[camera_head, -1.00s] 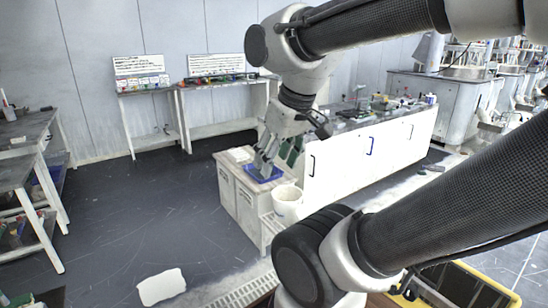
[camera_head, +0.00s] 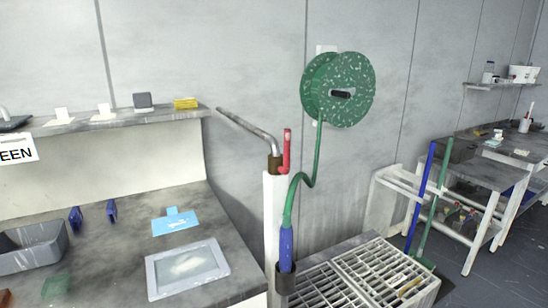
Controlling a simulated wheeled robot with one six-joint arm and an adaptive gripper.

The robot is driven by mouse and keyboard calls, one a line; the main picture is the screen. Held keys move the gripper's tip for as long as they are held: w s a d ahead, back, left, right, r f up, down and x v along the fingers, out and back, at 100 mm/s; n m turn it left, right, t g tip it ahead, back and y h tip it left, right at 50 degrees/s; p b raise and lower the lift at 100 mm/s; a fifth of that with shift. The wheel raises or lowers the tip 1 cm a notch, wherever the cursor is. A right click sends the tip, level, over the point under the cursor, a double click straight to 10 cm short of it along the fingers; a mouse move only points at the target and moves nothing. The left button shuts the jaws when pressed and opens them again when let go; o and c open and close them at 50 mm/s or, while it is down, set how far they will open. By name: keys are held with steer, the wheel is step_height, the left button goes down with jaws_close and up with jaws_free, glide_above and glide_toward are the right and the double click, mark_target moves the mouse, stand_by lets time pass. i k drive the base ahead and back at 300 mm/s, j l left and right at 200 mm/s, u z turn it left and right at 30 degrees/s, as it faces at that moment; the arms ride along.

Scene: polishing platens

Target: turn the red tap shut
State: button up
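The red tap (camera_head: 287,150) is a thin red handle standing upright at the top of a white post (camera_head: 275,225), beside a brown fitting (camera_head: 274,164). A grey metal spout (camera_head: 246,129) runs up and left from that fitting. A green hose (camera_head: 304,183) hangs from a speckled green reel (camera_head: 338,90) on the wall and ends in a blue nozzle (camera_head: 286,248) just right of the post. My gripper and arm are not in view now.
A grey worktop (camera_head: 110,245) with a white-framed tray (camera_head: 188,269) and a grey bin (camera_head: 32,250) lies left of the post. A metal grating (camera_head: 345,280) lies to the right. Blue and green poles (camera_head: 420,200) lean beside a table further right.

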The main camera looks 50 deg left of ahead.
mark_target(285, 170)
steer(key=i+j+u, duration=0.1)
steer(key=u, duration=1.65)
steer(key=k+u, duration=0.15)
steer(key=j, duration=0.05)
